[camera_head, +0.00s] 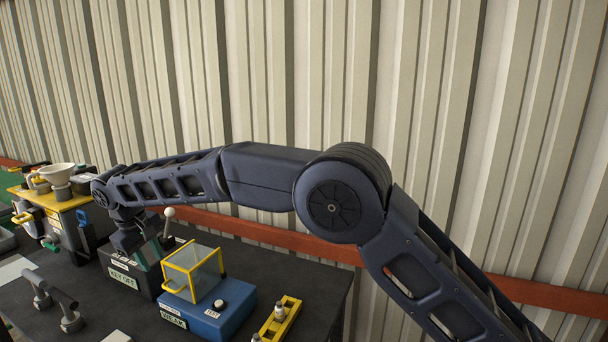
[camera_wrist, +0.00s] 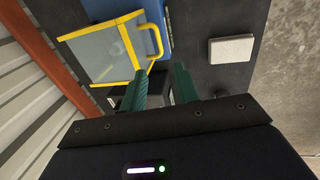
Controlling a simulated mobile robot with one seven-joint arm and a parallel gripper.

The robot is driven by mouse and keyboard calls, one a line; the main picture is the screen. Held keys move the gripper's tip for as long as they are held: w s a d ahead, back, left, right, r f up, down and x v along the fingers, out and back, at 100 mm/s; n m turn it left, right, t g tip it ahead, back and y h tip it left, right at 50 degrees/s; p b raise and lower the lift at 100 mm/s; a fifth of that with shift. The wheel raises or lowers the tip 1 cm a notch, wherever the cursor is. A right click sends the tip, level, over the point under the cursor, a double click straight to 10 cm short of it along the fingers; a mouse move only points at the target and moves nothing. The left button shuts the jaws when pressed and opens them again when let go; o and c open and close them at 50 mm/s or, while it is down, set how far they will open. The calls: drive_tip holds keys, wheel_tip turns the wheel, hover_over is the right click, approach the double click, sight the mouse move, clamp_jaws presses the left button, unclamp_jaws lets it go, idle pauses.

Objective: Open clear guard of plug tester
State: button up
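The plug tester is a blue box (camera_head: 228,309) with a WEAK label and a round button marked TEST. Its clear guard (camera_head: 207,273), a pane in a yellow frame, stands over the left part of the box. A yellow loop handle (camera_head: 174,288) sticks out from the guard's front. In the wrist view the guard (camera_wrist: 100,52) is at upper left, with its handle (camera_wrist: 157,42) just beyond the left fingertip. My gripper (camera_wrist: 160,82) has green fingers apart with nothing held between them. In the head view my gripper (camera_head: 150,257) is left of the guard, partly hidden by my arm.
A dark KEY OFF box (camera_head: 124,279) with a ball-topped lever (camera_head: 169,214) stands left of the tester. A yellow plug rack (camera_head: 279,320) is at right. A corrugated wall closes the back.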

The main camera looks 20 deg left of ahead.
drive_tip(key=w+d+r+m, duration=0.1)
drive_tip(key=w+d+r, duration=0.45)
drive_tip(key=w, duration=0.45)
drive_tip(key=w+d+r+m, duration=0.2)
drive_tip(key=w+d+r, duration=0.3)
drive_tip(key=w, duration=0.5)
drive_tip(key=w+d+r+m, duration=0.1)
drive_tip(key=w+d+r, duration=0.1)
drive_tip(key=w+d, duration=0.4)
drive_tip(key=w+d+r+m, duration=0.1)
drive_tip(key=w+d+r, duration=0.2)
drive_tip(key=w+d, duration=0.3)
drive_tip(key=shift+w+d+m+y, duration=0.3)
drive_tip(key=shift+w+d, duration=0.05)
drive_tip(key=shift+d, duration=2.5)
